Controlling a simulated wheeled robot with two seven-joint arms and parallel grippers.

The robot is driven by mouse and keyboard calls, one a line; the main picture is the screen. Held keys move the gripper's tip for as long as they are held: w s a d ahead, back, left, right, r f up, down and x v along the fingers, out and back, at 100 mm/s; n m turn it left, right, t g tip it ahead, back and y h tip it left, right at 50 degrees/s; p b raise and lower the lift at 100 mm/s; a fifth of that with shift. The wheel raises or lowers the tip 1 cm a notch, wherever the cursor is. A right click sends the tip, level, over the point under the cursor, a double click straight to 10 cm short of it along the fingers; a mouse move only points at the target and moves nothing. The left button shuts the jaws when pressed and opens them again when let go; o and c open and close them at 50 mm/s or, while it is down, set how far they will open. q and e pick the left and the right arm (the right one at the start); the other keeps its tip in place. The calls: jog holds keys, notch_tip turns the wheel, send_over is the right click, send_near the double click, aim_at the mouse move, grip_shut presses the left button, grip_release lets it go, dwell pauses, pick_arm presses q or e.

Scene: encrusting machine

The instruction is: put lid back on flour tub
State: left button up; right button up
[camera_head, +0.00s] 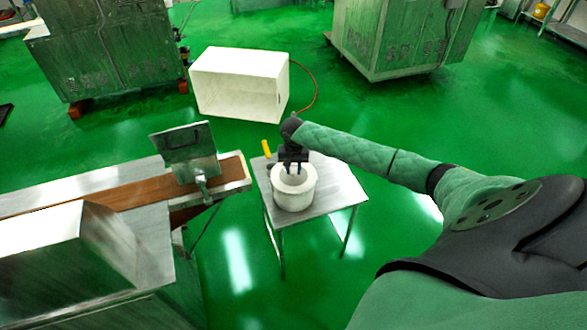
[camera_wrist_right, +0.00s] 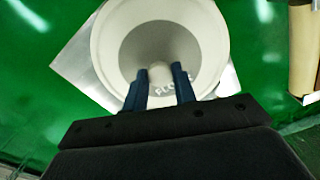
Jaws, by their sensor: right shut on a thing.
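The white round flour tub (camera_head: 294,201) stands upright on a small metal table. My right gripper (camera_head: 293,168) points down at the top of the tub. In the right wrist view my right gripper (camera_wrist_right: 159,72) is shut on the pale knob at the middle of the lid (camera_wrist_right: 190,38). The lid shows as a grey disc inside a wide white ring, with part of the lettering "FLO" near the fingers. I cannot tell whether the lid rests on the tub or is slightly above it. My left gripper is out of view.
The small metal table (camera_head: 335,197) has free room right of the tub. A yellow object (camera_head: 266,148) is at its back left edge. A conveyor with a brown belt (camera_head: 120,191) and an upright metal plate (camera_head: 186,146) stands close on the left. A white open box (camera_head: 235,82) lies behind.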

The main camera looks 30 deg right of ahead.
jog(key=shift+p, duration=0.45)
dwell(0.6)
jog(key=o, duration=1.5)
jog(key=shift+r+p, duration=2.35)
jog(key=shift+p, duration=0.15)
jog(key=shift+r+p, duration=1)
jog(key=shift+r, duration=0.15)
